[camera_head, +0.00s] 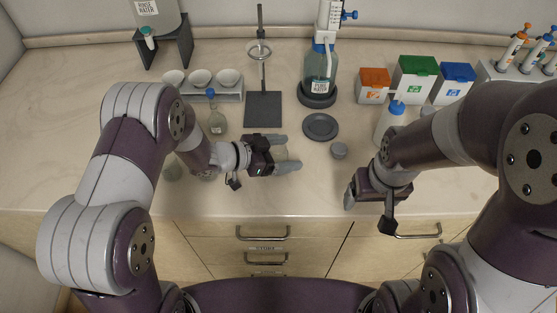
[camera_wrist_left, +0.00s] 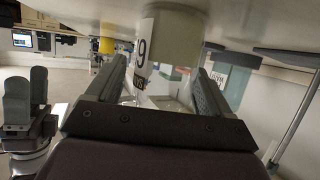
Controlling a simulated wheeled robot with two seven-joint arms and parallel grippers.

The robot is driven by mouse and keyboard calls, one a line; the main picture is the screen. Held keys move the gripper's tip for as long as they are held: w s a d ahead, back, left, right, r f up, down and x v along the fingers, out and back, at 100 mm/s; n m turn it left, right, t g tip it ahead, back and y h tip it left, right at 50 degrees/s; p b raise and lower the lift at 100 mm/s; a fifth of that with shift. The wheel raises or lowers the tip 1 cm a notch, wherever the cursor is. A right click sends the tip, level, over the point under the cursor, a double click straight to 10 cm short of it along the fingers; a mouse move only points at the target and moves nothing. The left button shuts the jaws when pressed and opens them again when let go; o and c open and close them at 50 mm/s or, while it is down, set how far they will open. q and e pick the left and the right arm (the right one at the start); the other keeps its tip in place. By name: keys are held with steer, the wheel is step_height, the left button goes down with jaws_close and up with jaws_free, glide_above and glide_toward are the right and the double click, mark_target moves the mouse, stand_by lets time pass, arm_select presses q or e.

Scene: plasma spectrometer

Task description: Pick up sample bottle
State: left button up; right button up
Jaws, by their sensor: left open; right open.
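The sample bottle (camera_wrist_left: 165,65), clear with a white label bearing a black 9, stands out between the open fingers of my left gripper (camera_wrist_left: 165,88) in the left wrist view. In the head view my left gripper (camera_head: 283,154) points right with its fingers apart, and the clear bottle (camera_head: 280,153) shows faintly between them, partly hidden. Whether the fingers touch it I cannot tell. My right gripper (camera_head: 364,192) is open and empty near the counter's front edge. It also shows at the left of the left wrist view (camera_wrist_left: 27,95).
A blue-capped bottle (camera_head: 388,122) stands behind my right arm. Coloured boxes (camera_head: 416,79) are further back.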

arm_select(q)
steer(key=shift+w+d+f, duration=0.1)
steer(key=shift+w, duration=0.05)
steer(key=shift+c, duration=1.2)
steer(key=c, duration=0.8)
steer(key=shift+c, duration=0.2)
step_height(320, 180, up, 4)
steer(key=shift+r, duration=0.2)
steer(key=s+d+r, duration=0.2)
steer(key=d+r, duration=0.1)
steer(key=d, duration=0.2)
steer(key=s+d+r+b, duration=0.1)
steer(key=d+r, duration=0.2)
steer(key=d, duration=0.3)
steer(key=shift+s+r, duration=0.35)
